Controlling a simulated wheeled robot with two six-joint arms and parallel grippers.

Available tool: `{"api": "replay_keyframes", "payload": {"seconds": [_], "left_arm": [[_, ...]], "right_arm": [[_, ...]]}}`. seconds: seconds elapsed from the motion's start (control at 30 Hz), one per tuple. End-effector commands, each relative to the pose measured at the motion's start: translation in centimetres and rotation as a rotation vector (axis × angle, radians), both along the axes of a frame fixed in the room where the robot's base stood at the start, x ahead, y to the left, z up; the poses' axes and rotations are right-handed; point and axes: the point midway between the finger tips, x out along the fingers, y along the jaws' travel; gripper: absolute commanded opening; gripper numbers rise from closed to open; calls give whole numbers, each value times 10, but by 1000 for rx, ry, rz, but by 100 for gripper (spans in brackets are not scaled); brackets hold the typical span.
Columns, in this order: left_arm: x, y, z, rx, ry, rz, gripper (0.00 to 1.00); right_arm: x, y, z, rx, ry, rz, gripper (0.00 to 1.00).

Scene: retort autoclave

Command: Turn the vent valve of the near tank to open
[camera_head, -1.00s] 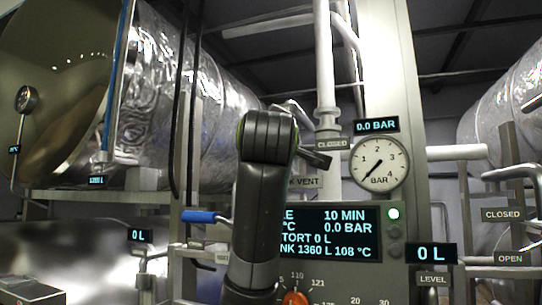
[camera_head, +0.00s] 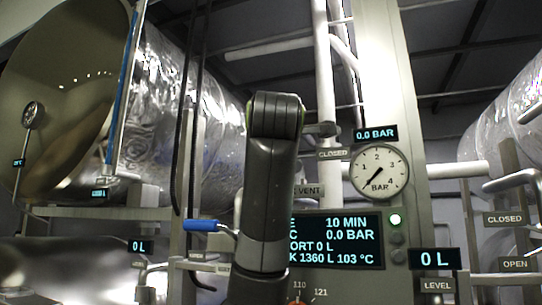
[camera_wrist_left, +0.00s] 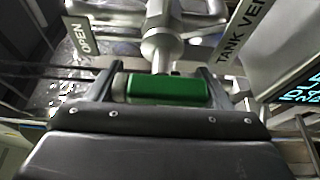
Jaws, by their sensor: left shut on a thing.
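The vent valve shows in the left wrist view as a metal stem and body (camera_wrist_left: 160,45) with a green handle (camera_wrist_left: 165,89). The handle lies crosswise between the two fingers of my left gripper (camera_wrist_left: 160,86), which is shut on it. A TANK VENT label (camera_wrist_left: 243,30) is right of the valve and an OPEN label (camera_wrist_left: 88,35) is left of it. In the head view my left arm covers most of the valve and gripper. A CLOSED label (camera_head: 332,154) and part of the VENT label (camera_head: 308,191) show beside the arm. My right gripper is not in view.
A pressure gauge (camera_head: 379,172) under a 0.0 BAR display (camera_head: 376,134) is right of the arm. The control screen (camera_head: 338,239) reads 103 °C. A blue-handled lever (camera_head: 202,225) is close left of the arm. White pipes (camera_head: 322,80) rise behind.

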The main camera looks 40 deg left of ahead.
Motion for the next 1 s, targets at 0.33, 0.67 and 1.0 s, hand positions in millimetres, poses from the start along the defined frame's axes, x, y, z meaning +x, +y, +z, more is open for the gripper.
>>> {"api": "replay_keyframes", "payload": {"seconds": [0.33, 0.67, 1.0], "left_arm": [[0, 0, 1, -4, -5, -1, 50], [0, 0, 1, -2, -3, 0, 95], [-19, -15, -2, -1, -6, -3, 95]], "right_arm": [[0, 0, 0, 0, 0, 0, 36], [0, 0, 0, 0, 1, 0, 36], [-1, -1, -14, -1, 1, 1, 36]]}}
